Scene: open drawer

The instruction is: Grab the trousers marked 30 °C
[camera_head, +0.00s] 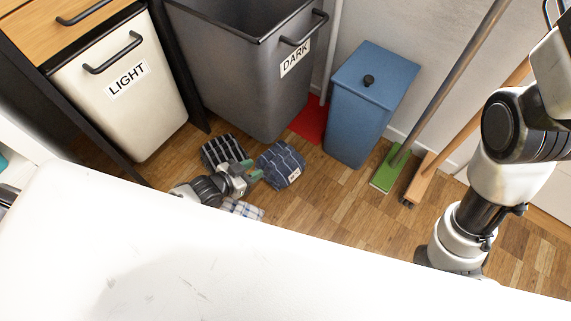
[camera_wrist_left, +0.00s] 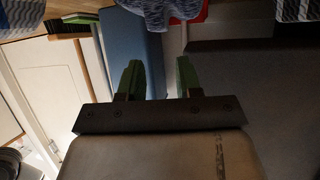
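A folded blue garment with pale stripes (camera_head: 282,163) lies on the wooden floor, with a small white tag whose print is too small to read. It also shows at the top of the left wrist view (camera_wrist_left: 165,8). A black-and-white striped garment (camera_head: 220,149) lies to its left, and part of it seems to show in the left wrist view's top right corner (camera_wrist_left: 297,9). A pale checked garment (camera_head: 244,209) is partly hidden by my body. My left gripper (camera_head: 250,170) is open and empty, just left of the blue garment; its green fingers (camera_wrist_left: 160,78) are apart. My right gripper is not in view.
A white bin marked LIGHT (camera_head: 140,95) and a grey bin marked DARK (camera_head: 240,75) stand behind the garments. A blue lidded bin (camera_head: 360,115), a green broom (camera_head: 388,168) and a wooden broom (camera_head: 422,178) stand to the right. Floor right of the blue garment is clear.

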